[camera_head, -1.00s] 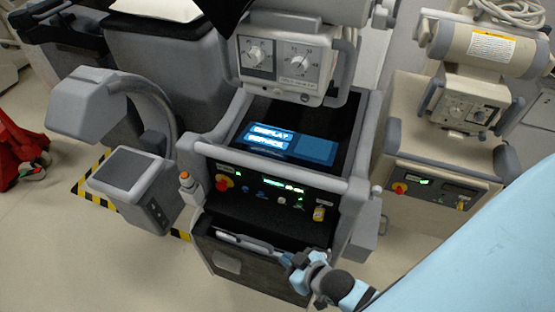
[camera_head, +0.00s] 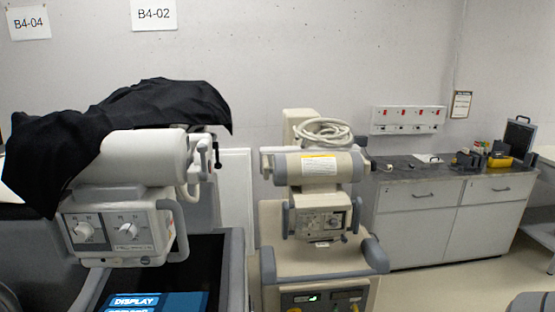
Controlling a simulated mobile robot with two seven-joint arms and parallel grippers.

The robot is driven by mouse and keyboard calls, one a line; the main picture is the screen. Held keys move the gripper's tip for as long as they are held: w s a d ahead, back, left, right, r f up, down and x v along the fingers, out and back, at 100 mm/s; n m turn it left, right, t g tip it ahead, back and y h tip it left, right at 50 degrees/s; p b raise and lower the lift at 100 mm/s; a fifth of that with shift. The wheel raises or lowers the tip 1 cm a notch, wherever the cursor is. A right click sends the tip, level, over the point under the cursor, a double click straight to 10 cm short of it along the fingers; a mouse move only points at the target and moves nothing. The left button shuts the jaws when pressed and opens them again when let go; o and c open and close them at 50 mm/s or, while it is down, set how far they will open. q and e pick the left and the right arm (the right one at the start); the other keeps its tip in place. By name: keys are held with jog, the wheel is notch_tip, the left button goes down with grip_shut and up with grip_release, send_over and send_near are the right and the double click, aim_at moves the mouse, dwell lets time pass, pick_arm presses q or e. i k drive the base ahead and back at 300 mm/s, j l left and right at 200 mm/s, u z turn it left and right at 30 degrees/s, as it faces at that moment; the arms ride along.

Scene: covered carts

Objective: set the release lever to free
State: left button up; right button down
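The near cart carries a white cylindrical head (camera_head: 150,160) partly under a black cover (camera_head: 125,115). Below it is a control box (camera_head: 118,232) with two dials and a grey side handle (camera_head: 176,228). A display screen (camera_head: 155,303) shows at the bottom edge, cut off. Small dark levers (camera_head: 214,152) stand at the right end of the cylinder. I cannot tell whether one of these is the release lever; no label shows. The cart's front panel and lower parts are out of view. Neither of my grippers is in view.
A second, uncovered cream cart (camera_head: 318,262) stands to the right with a coiled cable (camera_head: 323,131) on top. A cabinet (camera_head: 450,228) with tools on its counter (camera_head: 415,170) is against the wall behind. Wall signs read B4-04 (camera_head: 27,22) and B4-02 (camera_head: 153,14).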

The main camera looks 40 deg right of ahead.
aim_at(217, 165)
jog(key=k+l+z, duration=0.15)
jog(key=z, duration=0.2)
jog(key=k+l+z, duration=0.1)
jog(key=l+z, duration=0.25)
